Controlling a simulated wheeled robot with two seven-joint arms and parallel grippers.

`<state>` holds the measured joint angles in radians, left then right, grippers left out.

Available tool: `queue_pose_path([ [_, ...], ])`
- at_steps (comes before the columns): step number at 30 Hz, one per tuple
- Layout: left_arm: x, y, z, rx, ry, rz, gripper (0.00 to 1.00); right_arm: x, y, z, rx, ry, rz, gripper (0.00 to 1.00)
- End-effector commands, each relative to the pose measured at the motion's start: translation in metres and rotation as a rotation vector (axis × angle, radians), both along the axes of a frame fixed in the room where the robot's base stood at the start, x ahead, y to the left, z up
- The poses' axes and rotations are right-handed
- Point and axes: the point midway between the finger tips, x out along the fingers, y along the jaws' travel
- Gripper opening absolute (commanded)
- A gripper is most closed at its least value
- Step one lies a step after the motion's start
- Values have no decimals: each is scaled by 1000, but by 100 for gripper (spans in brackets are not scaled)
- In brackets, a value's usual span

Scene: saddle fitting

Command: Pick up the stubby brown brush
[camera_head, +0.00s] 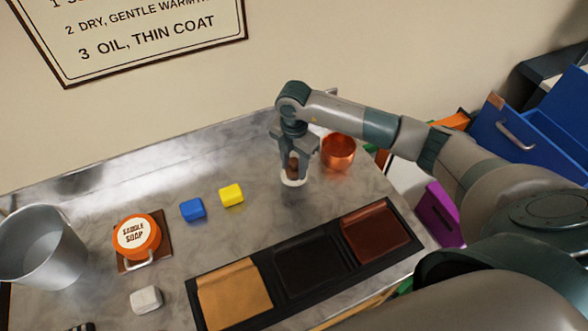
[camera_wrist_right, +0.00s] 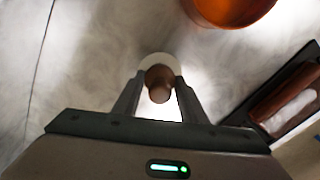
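The stubby brown brush (camera_head: 292,169) stands upright on the metal table, with its brown handle up and a pale base below. In the right wrist view the brush (camera_wrist_right: 159,82) shows end-on between the fingers. My right gripper (camera_head: 293,157) points down over the brush, its fingers on either side of the handle. In the wrist view the right gripper (camera_wrist_right: 159,92) looks open, with narrow gaps beside the handle. My left gripper is not in view.
A copper bowl (camera_head: 339,152) stands close right of the brush. A black tray (camera_head: 262,276) with tan, black and brown panels lies in front. Yellow (camera_head: 231,195) and blue (camera_head: 193,209) blocks, an orange saddle soap tin (camera_head: 137,237), a whitish block (camera_head: 146,299) and a metal bucket (camera_head: 40,250) are left.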

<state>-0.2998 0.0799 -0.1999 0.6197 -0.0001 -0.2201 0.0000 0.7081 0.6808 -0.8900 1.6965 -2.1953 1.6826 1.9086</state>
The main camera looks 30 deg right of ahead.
Motion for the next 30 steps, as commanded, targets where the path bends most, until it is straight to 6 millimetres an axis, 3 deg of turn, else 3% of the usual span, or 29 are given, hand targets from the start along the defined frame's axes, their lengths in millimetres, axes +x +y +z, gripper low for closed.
queue_pose_path([
  [3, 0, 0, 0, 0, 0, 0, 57, 0, 0, 0, 0, 0, 0, 16],
  [14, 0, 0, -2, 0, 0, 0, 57, 1, 0, 3, 1, -2, 0, 15],
  [20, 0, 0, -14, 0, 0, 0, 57, 1, 0, 18, 0, -4, 0, 15],
  [24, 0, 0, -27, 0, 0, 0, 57, 1, 0, 39, 1, -6, 1, 15],
  [30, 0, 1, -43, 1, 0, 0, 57, -17, -37, 60, -3, -3, -3, 15],
])
